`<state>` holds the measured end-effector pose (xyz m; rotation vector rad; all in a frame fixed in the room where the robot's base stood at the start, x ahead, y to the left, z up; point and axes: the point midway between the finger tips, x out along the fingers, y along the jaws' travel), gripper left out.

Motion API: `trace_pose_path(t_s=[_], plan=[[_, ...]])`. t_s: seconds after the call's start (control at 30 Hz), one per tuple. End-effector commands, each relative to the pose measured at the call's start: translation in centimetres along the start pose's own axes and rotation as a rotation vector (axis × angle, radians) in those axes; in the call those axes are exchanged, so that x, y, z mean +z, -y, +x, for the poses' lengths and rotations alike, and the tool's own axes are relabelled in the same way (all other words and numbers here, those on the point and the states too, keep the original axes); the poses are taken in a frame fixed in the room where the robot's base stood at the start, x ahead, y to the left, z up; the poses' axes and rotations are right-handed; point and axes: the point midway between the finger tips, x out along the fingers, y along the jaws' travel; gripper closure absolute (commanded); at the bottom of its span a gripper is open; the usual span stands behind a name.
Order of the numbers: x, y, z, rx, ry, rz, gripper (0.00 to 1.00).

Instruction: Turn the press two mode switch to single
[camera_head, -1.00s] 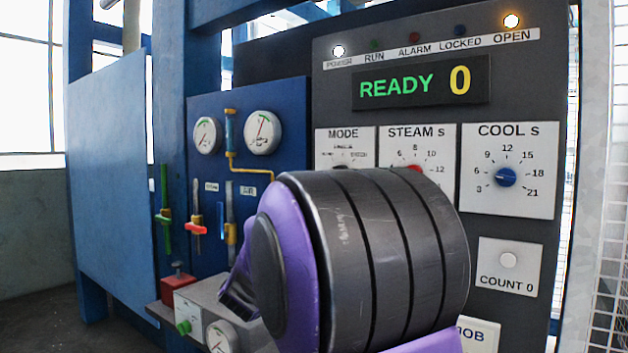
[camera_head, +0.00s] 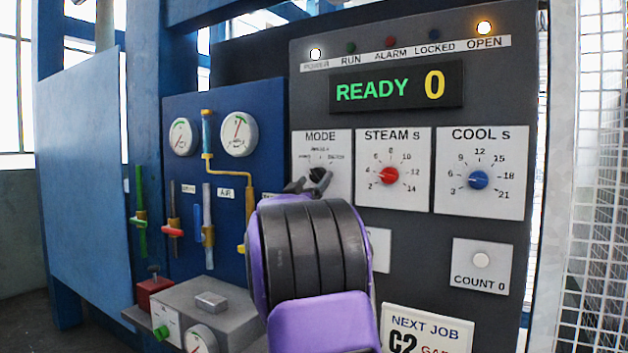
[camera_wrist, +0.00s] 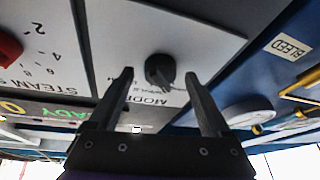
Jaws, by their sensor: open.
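The mode switch is a black knob (camera_head: 318,175) on a white MODE plate (camera_head: 311,142), left of the two dials on the dark press panel. Its small labels are too blurred to read surely, and I cannot tell its setting. My gripper (camera_head: 306,187) reaches up to the plate at the knob's lower left, its fingertips overlapping the knob's edge. In the wrist view my gripper (camera_wrist: 160,75) is open, with one finger on each side of the black knob (camera_wrist: 160,72). Nothing is held. I cannot tell whether the fingers touch the knob.
The STEAM dial (camera_head: 389,175) with a red knob and the COOL dial (camera_head: 478,179) with a blue knob lie to the right. The display (camera_head: 397,88) reads READY 0. Valves and gauges (camera_head: 239,134) fill the blue panel at left. A mesh fence (camera_head: 592,200) stands at right.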

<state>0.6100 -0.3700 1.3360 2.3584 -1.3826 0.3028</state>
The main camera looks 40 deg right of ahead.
Motion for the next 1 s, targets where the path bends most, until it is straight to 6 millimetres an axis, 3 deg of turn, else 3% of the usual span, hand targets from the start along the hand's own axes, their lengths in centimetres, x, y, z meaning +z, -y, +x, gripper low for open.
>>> trace_pose_path(t_s=[0.37, 0.8, 1.0], plan=[[0.02, 0.03, 0.54, -0.001, 0.0, 0.0, 0.18], [0.0, 0.03, 0.52, -0.001, 0.0, 0.0, 0.97], [0.03, 0.07, 0.5, 0.002, 0.0, 0.008, 1.0]])
